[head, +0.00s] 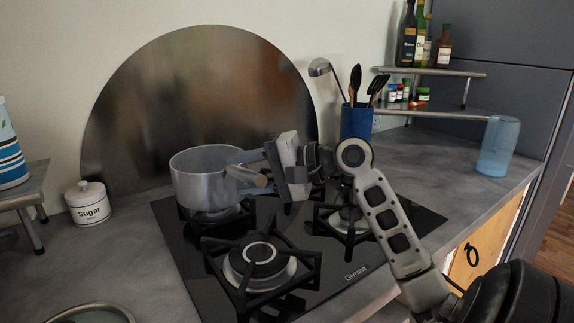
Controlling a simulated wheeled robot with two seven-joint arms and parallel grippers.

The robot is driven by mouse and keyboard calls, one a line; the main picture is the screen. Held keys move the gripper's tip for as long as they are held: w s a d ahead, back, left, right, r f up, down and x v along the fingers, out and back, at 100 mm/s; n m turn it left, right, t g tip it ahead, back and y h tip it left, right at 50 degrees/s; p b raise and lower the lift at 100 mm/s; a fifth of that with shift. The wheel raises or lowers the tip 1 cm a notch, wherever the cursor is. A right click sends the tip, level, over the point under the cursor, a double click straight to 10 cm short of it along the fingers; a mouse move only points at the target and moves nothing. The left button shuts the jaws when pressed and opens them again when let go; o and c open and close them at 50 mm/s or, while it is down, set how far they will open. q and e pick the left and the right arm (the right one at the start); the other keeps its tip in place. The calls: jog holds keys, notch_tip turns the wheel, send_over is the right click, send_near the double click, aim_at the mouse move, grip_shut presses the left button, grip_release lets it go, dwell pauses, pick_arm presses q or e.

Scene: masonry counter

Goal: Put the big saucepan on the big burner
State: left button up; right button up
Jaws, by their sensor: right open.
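The metal saucepan (203,181) stands upright over the back left burner of the black gas hob. Its handle (246,176) points right, toward my right gripper (256,171). The right gripper is open, with its fingers at the handle; I cannot tell whether they touch it. The front left burner (261,259) is bare and looks large, with a wide cap and a black grate. The right front burner (347,220) is bare and partly beside my arm. The back right burner is mostly hidden behind my gripper. My left gripper is not in view.
A round metal splash plate (200,85) stands behind the hob. A sugar jar (88,203) is at the left, a blue utensil holder (356,121) behind right, and a blue glass (497,145) at far right. The counter (430,165) is clear right of the hob.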

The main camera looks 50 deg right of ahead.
jog(key=b+v, duration=0.1)
jog(key=v, duration=1.4)
jog(key=shift+a+r, duration=0.1)
jog(key=shift+r, duration=0.05)
